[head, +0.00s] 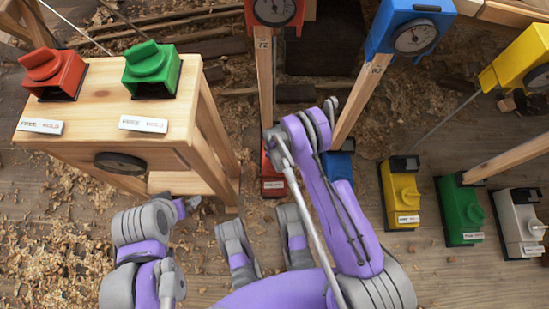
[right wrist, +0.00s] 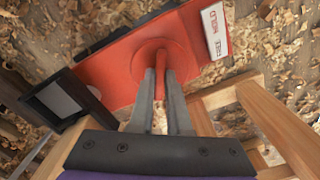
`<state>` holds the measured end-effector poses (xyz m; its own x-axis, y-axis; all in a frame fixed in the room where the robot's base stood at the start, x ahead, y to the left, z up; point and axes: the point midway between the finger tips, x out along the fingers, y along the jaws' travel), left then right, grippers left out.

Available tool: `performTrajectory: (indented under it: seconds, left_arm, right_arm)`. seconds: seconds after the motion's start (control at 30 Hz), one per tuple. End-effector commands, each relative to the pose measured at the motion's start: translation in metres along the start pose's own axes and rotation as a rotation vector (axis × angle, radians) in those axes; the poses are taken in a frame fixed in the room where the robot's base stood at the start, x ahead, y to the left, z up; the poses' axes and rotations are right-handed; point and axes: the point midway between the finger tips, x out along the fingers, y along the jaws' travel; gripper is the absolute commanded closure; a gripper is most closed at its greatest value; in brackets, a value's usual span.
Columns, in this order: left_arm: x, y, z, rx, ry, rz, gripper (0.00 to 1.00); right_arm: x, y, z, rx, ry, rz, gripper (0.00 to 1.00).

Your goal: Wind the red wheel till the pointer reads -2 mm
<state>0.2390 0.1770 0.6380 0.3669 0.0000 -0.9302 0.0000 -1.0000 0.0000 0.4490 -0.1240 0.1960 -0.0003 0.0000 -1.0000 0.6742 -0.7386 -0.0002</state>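A red block (head: 273,187) stands on the floor at the foot of a wooden post, partly hidden by my right arm. The right wrist view shows a red block (right wrist: 110,70) with a round red disc and an upright red fin-shaped knob (right wrist: 160,88). My right gripper (right wrist: 160,82) has its fingers on both sides of this fin, apparently closed on it. The red gauge (head: 274,10) tops the post, cut by the frame edge; its reading is too small to tell. My left gripper (head: 192,204) is beside the bench, small and partly hidden; its opening is unclear.
A wooden bench (head: 105,90) at left bears a red block (head: 55,72) and a green block (head: 152,68) with FREE/HOLD labels. A blue gauge (head: 415,38) and a yellow one (head: 520,60) stand right. Yellow (head: 400,190), green (head: 460,210) and white (head: 518,222) blocks line the shaving-strewn floor.

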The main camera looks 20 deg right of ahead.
Motion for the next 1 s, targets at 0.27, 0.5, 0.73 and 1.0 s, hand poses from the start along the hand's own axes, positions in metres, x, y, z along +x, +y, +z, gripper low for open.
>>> performTrajectory:
  seconds: [0.27,0.5,0.73,1.0]
  left_arm:
    - [0.0,0.0,0.0,0.0,0.0,0.0,0.0]
    - [-0.001,0.0,0.0,0.0,0.0,0.0,0.0]
    - [-0.009,0.0,-0.002,0.0,-0.001,0.0,0.0]
    - [-0.02,0.0,-0.004,0.0,0.0,0.0,0.0]
  right_arm:
    - [0.0,0.0,0.0,-0.001,0.0,0.0,0.55]
    - [-0.004,0.0,0.0,-0.001,0.0,0.0,0.55]
    - [-0.042,0.0,0.0,-0.001,0.0,0.0,0.55]
    - [-0.093,0.0,0.0,-0.001,0.0,0.0,0.55]
